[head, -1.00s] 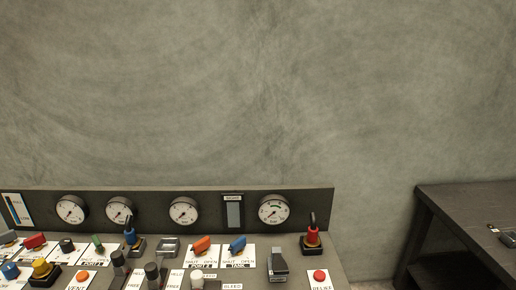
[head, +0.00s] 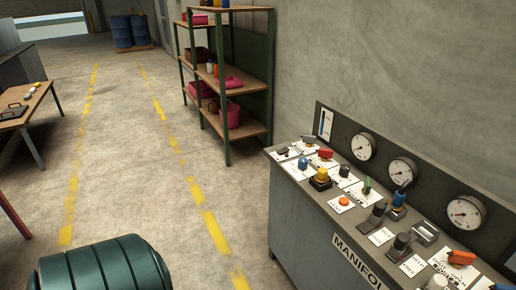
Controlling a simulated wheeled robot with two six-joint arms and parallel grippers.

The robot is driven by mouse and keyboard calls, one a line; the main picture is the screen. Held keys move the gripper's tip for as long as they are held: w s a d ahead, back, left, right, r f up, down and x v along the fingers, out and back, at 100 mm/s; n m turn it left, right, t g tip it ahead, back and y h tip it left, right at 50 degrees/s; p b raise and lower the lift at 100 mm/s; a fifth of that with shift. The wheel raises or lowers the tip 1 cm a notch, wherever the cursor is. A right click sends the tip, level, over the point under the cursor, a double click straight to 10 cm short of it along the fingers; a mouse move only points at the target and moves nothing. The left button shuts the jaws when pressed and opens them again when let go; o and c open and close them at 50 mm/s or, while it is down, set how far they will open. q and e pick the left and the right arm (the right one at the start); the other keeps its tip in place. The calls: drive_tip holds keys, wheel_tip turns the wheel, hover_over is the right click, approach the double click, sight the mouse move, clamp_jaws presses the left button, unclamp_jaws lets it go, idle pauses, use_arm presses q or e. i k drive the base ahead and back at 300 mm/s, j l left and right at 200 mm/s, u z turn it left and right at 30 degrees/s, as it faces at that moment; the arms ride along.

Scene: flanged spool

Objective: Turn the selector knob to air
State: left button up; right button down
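The control panel (head: 292,178) stands at the right, its front marked with a partly visible "MANIFOL" plate (head: 357,262). Its top carries several knobs and levers. These include a black knob (head: 344,171), a yellow knob on a dark base (head: 321,178), a blue knob (head: 302,163), a red handle (head: 326,153), a green lever (head: 367,186) and an orange handle (head: 461,257). The small labels are too blurred to read, so I cannot tell which knob is the selector or where it points. Neither of my grippers is in view.
A green-framed shelf (head: 227,142) with pink bins stands beyond the panel. A dark green ribbed cylinder (head: 105,265) is at the bottom left. A wooden table (head: 25,110) is at the left, and blue drums (head: 132,33) stand far back. The yellow-lined floor lane is clear.

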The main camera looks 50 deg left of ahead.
sight(302, 162)
drive_tip(key=u, duration=1.25)
